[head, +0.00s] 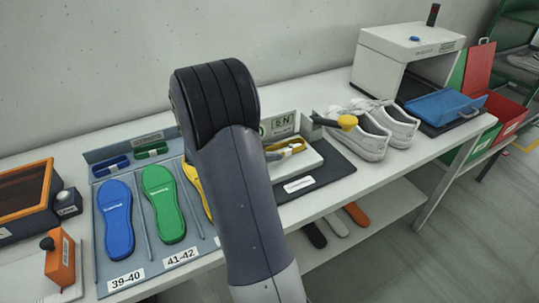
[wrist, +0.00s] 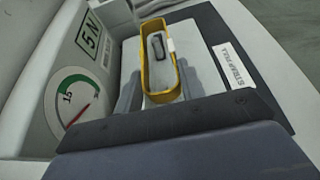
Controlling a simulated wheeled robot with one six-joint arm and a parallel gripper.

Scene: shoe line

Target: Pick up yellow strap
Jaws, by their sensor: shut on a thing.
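The yellow strap (wrist: 148,80) is a narrow loop with a dark buckle-like piece inside and a small white tag on its right side. My gripper (wrist: 160,92) has its grey fingers on either side of the strap's near end and is shut on it. In the head view the strap (head: 287,144) shows just right of my arm, above the white plate of the pull tester (head: 310,161). I cannot tell whether it touches the plate. My arm hides most of the gripper there.
The tester has a dial gauge (wrist: 72,98) and a yellow-knobbed lever (head: 347,122). White shoes (head: 362,135) stand right of it. Blue (head: 116,220) and green (head: 163,205) insoles lie in a tray at left. A white box machine (head: 395,60) stands at the back right.

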